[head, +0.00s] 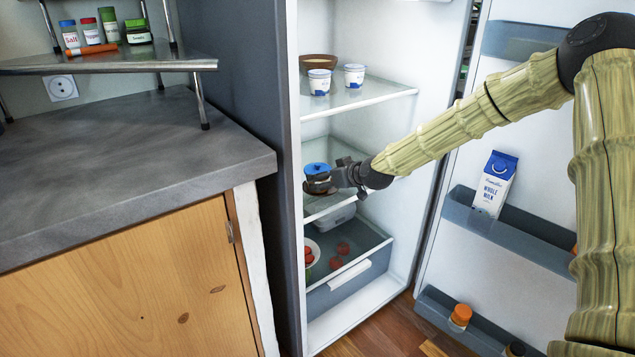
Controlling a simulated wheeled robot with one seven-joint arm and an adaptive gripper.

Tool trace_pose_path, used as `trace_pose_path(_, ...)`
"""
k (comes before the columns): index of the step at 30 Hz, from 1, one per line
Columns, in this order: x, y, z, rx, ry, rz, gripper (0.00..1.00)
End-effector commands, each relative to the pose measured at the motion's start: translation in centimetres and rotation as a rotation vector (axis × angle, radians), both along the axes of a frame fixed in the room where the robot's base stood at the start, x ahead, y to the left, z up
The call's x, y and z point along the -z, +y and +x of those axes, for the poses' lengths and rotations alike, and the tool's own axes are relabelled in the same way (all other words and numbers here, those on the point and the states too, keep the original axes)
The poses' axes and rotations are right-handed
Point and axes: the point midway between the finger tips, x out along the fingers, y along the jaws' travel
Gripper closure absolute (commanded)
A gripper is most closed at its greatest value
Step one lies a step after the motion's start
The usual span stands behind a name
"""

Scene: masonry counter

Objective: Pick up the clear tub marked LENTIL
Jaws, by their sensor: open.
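A small tub with a blue lid (316,169) is inside the open fridge, at the middle shelf. Its contents look dark brown, and no LENTIL label can be read on it from here. My gripper (326,184) is open, with its fingers at the tub's side and partly covering it. I cannot tell whether they touch it. A clear, pale container (335,218) stands lower down, below my gripper, and any marking on it is not readable.
The upper fridge shelf (365,95) holds a brown bowl (318,62) and two white-and-blue cups. A drawer (350,278) with red items is below. The open door (520,235) holds a milk carton (495,184). A grey counter (120,165) stands left.

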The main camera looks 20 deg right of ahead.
Motion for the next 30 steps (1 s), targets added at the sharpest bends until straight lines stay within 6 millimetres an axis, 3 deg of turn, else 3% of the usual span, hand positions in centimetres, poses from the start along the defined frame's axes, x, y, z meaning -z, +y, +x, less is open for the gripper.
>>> trace_pose_path(15, 3.1, 1.6, 3.9, -0.003, -0.001, 0.0, 0.04)
trace_pose_path(25, 3.2, 1.8, 4.3, -0.003, 0.0, 0.001, 0.04)
trace_pose_path(30, 3.2, 1.8, 4.3, -0.003, 0.0, 0.001, 0.33)
